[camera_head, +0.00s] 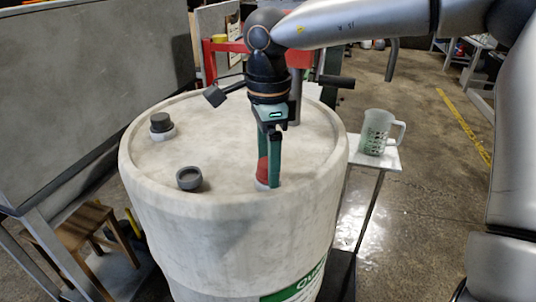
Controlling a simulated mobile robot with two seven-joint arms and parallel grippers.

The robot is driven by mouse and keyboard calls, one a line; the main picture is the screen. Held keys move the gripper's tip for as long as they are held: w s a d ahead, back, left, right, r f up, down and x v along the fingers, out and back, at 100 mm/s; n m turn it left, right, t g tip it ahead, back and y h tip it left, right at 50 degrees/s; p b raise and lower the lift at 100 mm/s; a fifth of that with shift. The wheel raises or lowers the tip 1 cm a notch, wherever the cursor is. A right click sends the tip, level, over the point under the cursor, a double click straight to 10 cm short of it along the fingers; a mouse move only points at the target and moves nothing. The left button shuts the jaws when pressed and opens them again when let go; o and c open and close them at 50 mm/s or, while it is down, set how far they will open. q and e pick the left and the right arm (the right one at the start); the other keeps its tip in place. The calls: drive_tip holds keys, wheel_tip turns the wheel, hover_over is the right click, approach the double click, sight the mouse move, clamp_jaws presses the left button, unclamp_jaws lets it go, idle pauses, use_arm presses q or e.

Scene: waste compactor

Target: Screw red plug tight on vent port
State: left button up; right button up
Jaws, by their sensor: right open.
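A white drum (215,160) fills the middle of the view. The red plug (262,171) sits on the drum top near its front right edge, upright on a pale base; the vent port under it is mostly hidden. My right gripper (269,180) points straight down at the plug. Its fingers are open, and one covers the plug's right part. I cannot tell whether the fingers touch it. My left gripper is not in view.
A dark cap (161,122) and a grey ring-shaped fitting (189,178) stand on the drum's left part. A clear jug (377,131) stands on a small white stand (390,158) to the right. A grey panel (80,90) borders the left; a wooden stool (85,225) stands below.

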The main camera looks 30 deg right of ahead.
drive_tip(key=n+p, duration=0.1)
drive_tip(key=n, duration=0.2)
drive_tip(key=shift+r, duration=0.1)
drive_tip(key=shift+n+p, duration=0.45)
drive_tip(key=shift+n, duration=0.75)
drive_tip(key=shift+n+p, duration=0.4)
drive_tip(key=shift+n, duration=0.5)
drive_tip(key=n, duration=0.3)
drive_tip(key=shift+p, duration=0.4)
drive_tip(key=shift+n+p, duration=0.35)
drive_tip(key=shift+n, duration=0.75)
drive_tip(key=n, duration=0.3)
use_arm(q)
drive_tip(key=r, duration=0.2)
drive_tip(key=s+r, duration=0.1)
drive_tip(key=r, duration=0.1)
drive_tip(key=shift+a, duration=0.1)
